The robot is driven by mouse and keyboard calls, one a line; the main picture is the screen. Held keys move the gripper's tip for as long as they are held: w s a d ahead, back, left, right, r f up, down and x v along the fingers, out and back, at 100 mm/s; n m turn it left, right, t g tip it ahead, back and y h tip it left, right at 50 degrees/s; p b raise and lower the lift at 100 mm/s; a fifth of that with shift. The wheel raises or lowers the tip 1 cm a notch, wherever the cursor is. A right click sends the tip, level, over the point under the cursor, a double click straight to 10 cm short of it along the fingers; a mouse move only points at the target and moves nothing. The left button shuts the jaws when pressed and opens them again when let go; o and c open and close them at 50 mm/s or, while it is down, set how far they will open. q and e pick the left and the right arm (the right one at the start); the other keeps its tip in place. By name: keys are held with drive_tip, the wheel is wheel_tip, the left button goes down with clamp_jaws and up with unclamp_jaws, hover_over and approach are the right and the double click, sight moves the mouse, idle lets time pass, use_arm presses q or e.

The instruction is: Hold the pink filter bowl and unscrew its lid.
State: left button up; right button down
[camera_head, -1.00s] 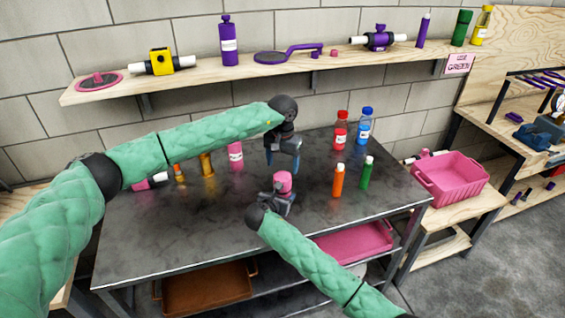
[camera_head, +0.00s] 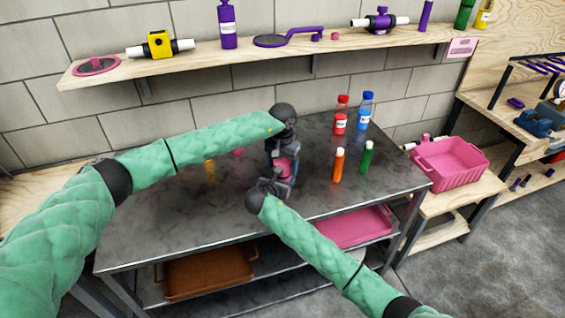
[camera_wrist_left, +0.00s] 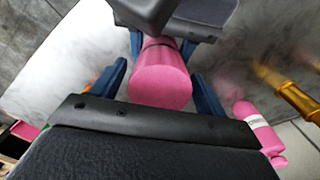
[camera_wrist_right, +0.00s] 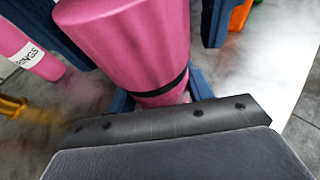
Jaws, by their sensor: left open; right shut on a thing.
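The pink filter (camera_head: 285,168) stands upright over the metal table, mostly hidden between my two grippers. My right gripper (camera_head: 272,188) is shut on its lower part; in the right wrist view the pink body (camera_wrist_right: 130,40) rises above those jaws, with a black ring around it. My left gripper (camera_head: 283,152) is above it, pointing down. In the left wrist view the round pink top (camera_wrist_left: 160,88) lies between its open blue fingers, with a gap visible on at least one side. I cannot tell whether either finger touches it.
An orange bottle (camera_head: 338,165) and a green bottle (camera_head: 366,158) stand right of the grippers, with a red bottle (camera_head: 340,115) and a blue bottle (camera_head: 364,112) behind. A pink bottle (camera_wrist_left: 258,130) and a yellow item (camera_wrist_left: 300,98) are near the left gripper. The front of the table is clear.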

use_arm(q)
drive_tip(key=c, duration=1)
drive_tip(key=n, duration=1.4)
drive_tip(key=shift+a, duration=0.1)
drive_tip(key=n, duration=2.1)
drive_tip(key=shift+r+n, duration=0.1)
drive_tip(key=shift+n, duration=0.2)
drive_tip(key=n, duration=0.5)
drive_tip(key=shift+n, duration=0.4)
drive_tip(key=n, duration=0.6)
drive_tip(key=shift+n, duration=0.4)
drive_tip(key=n, duration=0.5)
drive_tip(key=shift+r+n, duration=0.1)
drive_tip(key=shift+n, duration=0.3)
